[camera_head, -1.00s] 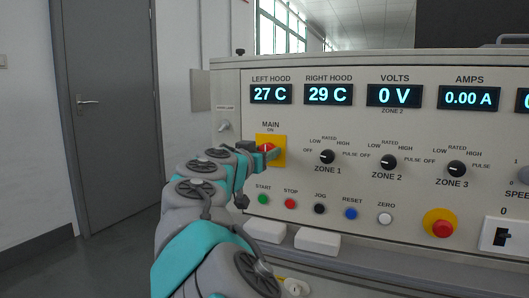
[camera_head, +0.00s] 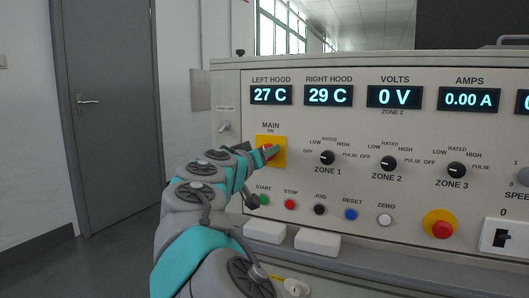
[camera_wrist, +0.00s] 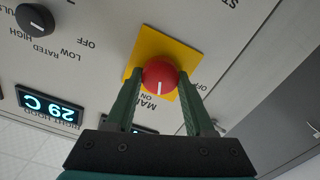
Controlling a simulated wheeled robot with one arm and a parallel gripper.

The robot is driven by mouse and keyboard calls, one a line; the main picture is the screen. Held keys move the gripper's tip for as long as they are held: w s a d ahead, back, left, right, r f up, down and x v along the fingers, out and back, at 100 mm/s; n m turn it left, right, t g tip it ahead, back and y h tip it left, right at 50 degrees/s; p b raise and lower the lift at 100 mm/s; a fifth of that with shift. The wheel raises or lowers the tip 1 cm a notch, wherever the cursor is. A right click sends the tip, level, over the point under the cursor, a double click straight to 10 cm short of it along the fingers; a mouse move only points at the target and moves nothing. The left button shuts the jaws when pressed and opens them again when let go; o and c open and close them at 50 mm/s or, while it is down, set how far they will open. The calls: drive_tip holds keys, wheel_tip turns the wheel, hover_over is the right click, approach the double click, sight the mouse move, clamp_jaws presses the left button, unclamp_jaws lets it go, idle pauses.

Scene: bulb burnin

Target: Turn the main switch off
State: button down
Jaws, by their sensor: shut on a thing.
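The main switch is a red round knob (camera_wrist: 160,76) with a white pointer line, on a yellow square plate (camera_wrist: 178,50). In the wrist view, which shows the panel upside down, the line points down toward the ON label; an OFF label is to the right of the plate. My gripper (camera_wrist: 159,82) has one dark green finger on each side of the knob and is shut on it. In the head view, my gripper (camera_head: 264,153) is at the yellow plate (camera_head: 277,141) under the MAIN label and mostly covers the red knob (camera_head: 267,150).
Zone dials (camera_head: 327,157) are to the right of the switch. A row of small push buttons (camera_head: 291,204) is below it. A red emergency button (camera_head: 442,229) is at lower right. White blocks (camera_head: 317,239) lie below the panel. A grey door (camera_head: 112,110) stands at left.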

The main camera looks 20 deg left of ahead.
drive_tip(key=shift+a+f+n+p, duration=0.1)
drive_tip(key=shift+n+p, duration=1.95)
drive_tip(key=shift+n, duration=1.4)
drive_tip(key=shift+a+n+p, duration=0.1)
drive_tip(key=shift+n+p, duration=1.95)
drive_tip(key=shift+n, duration=1.4)
drive_tip(key=shift+c, duration=1.3)
unclamp_jaws()
drive_tip(key=shift+f, duration=0.1)
